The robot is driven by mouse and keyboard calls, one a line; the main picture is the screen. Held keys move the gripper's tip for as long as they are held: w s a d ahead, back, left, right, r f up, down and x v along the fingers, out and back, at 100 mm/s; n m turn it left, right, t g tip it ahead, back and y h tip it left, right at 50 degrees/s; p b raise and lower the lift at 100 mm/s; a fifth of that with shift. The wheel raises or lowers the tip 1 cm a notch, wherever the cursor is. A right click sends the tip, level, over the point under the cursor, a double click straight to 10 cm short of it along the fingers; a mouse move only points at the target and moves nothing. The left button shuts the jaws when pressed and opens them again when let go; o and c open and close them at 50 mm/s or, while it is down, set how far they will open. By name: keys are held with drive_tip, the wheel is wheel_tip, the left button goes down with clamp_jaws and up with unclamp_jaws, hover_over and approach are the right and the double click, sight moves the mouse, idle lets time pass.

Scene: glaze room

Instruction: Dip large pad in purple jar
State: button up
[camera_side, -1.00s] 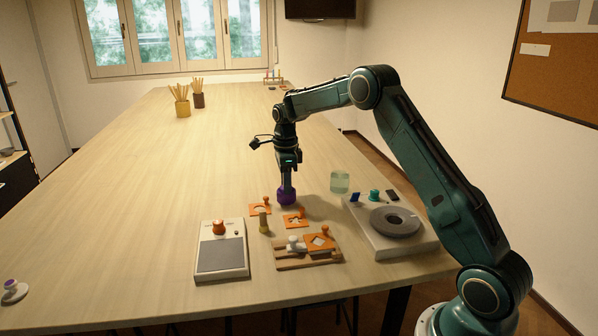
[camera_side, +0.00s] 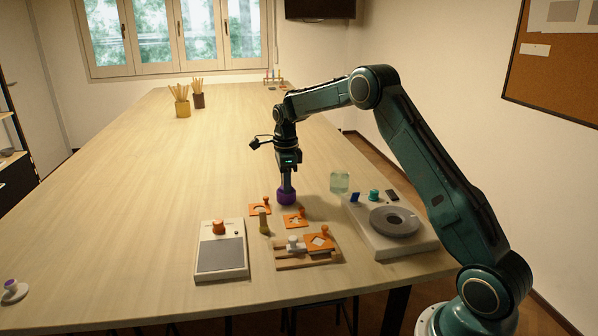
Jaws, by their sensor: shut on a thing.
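The purple jar (camera_side: 286,198) stands on the table below my gripper (camera_side: 287,174). My gripper points straight down over the jar and is shut on the large pad. A narrow blue-grey shaft shows between the gripper body and the jar's mouth; I cannot tell fingers from handle there. The pad's lower end is hidden, seemingly inside the jar. The jar looks upright.
Orange stencils (camera_side: 294,221) with knobs and an olive upright piece (camera_side: 264,223) stand close in front. A wooden board (camera_side: 308,260), a grey pad tray (camera_side: 221,257) and a turntable unit (camera_side: 395,243) surround them. A pale green glass (camera_side: 340,182) stands right.

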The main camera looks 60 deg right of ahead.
drive_tip(key=shift+s+f, duration=0.15)
drive_tip(key=shift+f, duration=0.9)
drive_tip(key=shift+r, duration=0.15)
idle(0.4)
drive_tip(key=shift+r, duration=3.05)
